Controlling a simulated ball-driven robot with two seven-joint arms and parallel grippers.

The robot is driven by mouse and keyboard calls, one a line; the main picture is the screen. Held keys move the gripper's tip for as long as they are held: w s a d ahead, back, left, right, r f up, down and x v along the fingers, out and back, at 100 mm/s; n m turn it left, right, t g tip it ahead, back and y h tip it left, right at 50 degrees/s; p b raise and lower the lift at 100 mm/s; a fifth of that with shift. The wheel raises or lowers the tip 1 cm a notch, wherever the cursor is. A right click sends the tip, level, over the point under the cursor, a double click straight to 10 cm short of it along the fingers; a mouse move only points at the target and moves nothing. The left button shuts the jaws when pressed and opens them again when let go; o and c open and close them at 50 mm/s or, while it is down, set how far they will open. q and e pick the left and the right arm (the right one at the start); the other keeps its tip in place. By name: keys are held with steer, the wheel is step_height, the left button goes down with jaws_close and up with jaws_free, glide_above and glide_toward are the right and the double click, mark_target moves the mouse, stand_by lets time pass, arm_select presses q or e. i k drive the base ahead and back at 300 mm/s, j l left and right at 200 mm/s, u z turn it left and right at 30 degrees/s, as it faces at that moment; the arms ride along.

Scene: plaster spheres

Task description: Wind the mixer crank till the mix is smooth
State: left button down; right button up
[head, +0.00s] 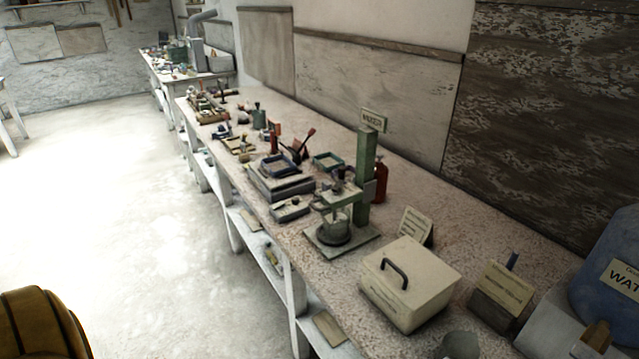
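The mixer (364,180) stands on the long speckled bench right of the picture's middle. It has a green upright post on a flat base plate and an arm reaching left over a bowl (335,229). Small dark parts, which may include the crank, sit on top of the arm; I cannot make out the handle clearly. The mix inside the bowl is too small to judge. A small sign (374,120) sits above the post. Neither of my grippers shows in the head view.
A cream box with a dark handle (410,283) stands in front of the mixer, near the bench edge. A red bottle (380,183) is behind the post. A blue water container (612,275) is at right. Trays and tools crowd the bench (290,232) beyond. Open floor lies left.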

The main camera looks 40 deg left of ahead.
mark_target(341, 170)
steer(key=j+z, duration=0.15)
steer(key=j, duration=0.75)
steer(key=j+z, duration=0.2)
steer(key=j, duration=0.65)
steer(key=j+z, duration=0.15)
steer(key=j, duration=0.75)
steer(key=k+j+z, duration=0.15)
steer(key=j, duration=0.75)
